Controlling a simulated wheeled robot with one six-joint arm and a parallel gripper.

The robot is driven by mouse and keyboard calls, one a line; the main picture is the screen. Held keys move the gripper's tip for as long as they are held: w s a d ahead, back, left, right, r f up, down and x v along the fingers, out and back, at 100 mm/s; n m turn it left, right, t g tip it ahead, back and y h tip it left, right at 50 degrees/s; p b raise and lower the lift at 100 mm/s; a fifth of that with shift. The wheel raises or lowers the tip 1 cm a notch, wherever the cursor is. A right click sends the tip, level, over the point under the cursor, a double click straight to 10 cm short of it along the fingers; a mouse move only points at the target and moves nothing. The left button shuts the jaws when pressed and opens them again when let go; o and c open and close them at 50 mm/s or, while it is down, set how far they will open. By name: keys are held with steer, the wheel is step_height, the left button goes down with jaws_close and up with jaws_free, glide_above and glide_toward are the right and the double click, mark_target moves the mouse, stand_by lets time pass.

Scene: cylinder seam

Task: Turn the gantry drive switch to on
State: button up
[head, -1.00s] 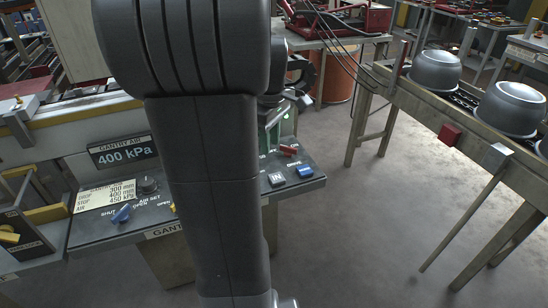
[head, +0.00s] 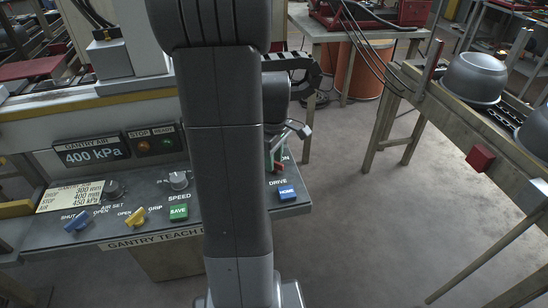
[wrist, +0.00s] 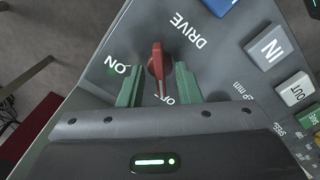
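The gantry drive switch is a small red lever on the grey teach panel, marked DRIVE, with ON at its left and a partly covered OFF below it in the wrist view (wrist: 157,62). My gripper (wrist: 159,80) has two green fingers, one on each side of the red lever. Gaps show between lever and fingers, so it is open around the lever and not clamped. A white line shows below the lever; which setting the lever points at is hard to tell. In the head view my gripper and the switch are small and partly hidden behind my arm.
The panel also bears a blue HOME button (head: 287,194), a green SAVE button (head: 179,212), a yellow grip switch (head: 134,217) and a blue air switch (head: 77,221). A 400 kPa display (head: 91,152) stands behind. A conveyor with metal pots (head: 474,78) is at right, beyond open floor.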

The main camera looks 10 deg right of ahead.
steer(key=shift+c, duration=0.4)
jaws_close()
steer(key=shift+m, duration=0.3)
steer(key=m, duration=0.3)
steer(key=shift+m+p, duration=0.3)
steer(key=shift+p, duration=0.1)
steer(key=m, duration=0.4)
steer(key=shift+m, duration=0.3)
steer(key=m+p, duration=0.1)
steer(key=m, duration=0.3)
steer(key=shift+m, duration=2.5)
